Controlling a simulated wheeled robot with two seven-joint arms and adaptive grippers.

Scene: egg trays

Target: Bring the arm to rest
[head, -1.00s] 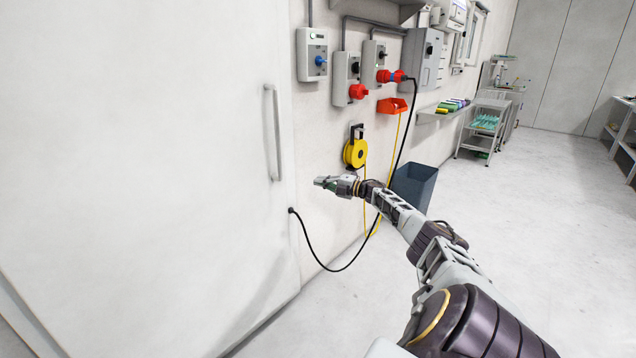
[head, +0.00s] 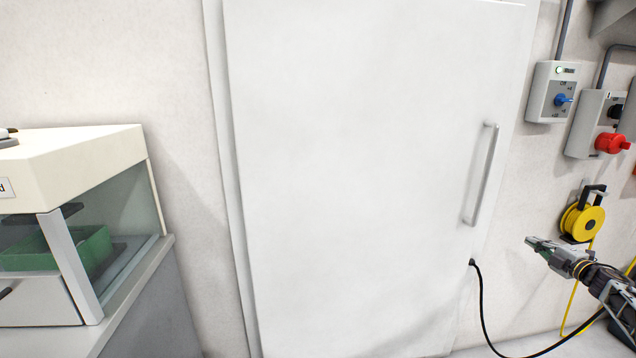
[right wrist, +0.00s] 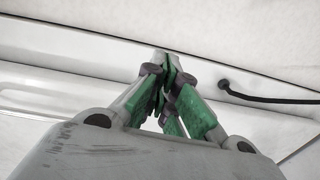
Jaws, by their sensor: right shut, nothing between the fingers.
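My right gripper (head: 533,243) reaches in from the lower right of the head view, in front of the wall beside the white door. Its fingers are together with nothing between them. In the right wrist view the gripper (right wrist: 165,70) shows green finger pads meeting near the top middle. The white door (head: 350,170) is shut, and its grey handle (head: 481,175) is to the left of and above the gripper. My left gripper is not in view.
A cream-topped glass cabinet (head: 70,160) holding a green tray (head: 95,250) stands at the left. A yellow cable reel (head: 582,221) hangs on the wall behind my arm. A black cable (head: 483,310) hangs low by the door. A switch box (head: 553,92) is higher up.

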